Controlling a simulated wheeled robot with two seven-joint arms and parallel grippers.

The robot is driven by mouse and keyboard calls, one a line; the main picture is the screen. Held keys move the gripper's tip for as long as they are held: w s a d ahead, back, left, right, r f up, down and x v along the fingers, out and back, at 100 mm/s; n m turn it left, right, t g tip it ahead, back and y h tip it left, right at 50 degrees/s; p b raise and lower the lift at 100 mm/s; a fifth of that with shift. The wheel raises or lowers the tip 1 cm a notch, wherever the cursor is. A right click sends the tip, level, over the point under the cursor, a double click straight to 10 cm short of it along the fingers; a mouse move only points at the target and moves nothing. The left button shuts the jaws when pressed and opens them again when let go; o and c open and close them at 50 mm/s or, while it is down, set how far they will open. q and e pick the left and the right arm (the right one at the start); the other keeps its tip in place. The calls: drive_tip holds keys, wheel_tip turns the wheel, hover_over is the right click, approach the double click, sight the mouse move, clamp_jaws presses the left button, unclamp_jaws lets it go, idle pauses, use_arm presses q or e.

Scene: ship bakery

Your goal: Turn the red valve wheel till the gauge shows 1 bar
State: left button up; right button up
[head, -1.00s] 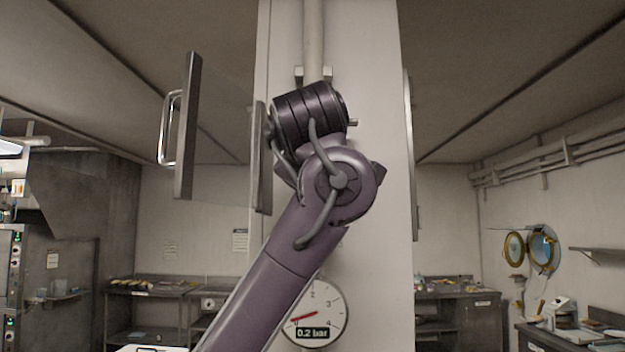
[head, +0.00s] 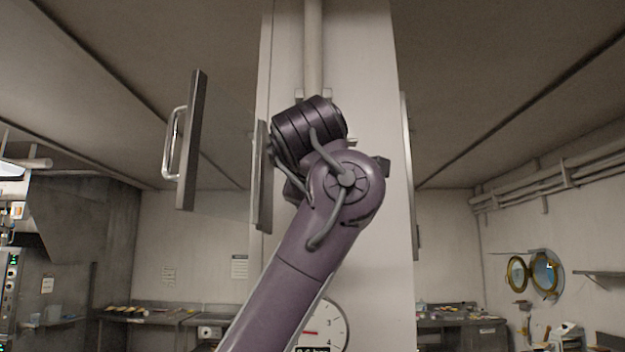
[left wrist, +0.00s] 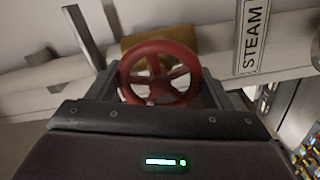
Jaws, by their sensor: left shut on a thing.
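The red valve wheel (left wrist: 160,73) shows in the left wrist view, between the fingers of my left gripper (left wrist: 162,80), which is shut on it. In the head view my purple arm covers the wheel and the gripper. The round white gauge (head: 333,318) is on the pale column, low in the head view and partly behind my arm. Its red needle (head: 311,332) points about left. Its digital readout is cut by the bottom edge and looks like 0.4 bar, but is hard to read. My right gripper is not in view.
A pale column (head: 372,250) with a vertical pipe (head: 313,45) stands behind my arm. An open panel with a handle (head: 190,140) hangs left of it. A STEAM label (left wrist: 252,37) is right of the wheel. Counters (head: 460,325) stand at the back.

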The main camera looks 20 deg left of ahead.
use_arm(q)
drive_tip(key=o, duration=1)
drive_tip(key=shift+w, duration=0.1)
drive_tip(key=shift+c, duration=0.2)
drive_tip(key=b+v, duration=0.5)
drive_tip(key=v, duration=0.2)
drive_tip(key=shift+s, duration=0.4)
drive_tip(key=shift+d, duration=0.1)
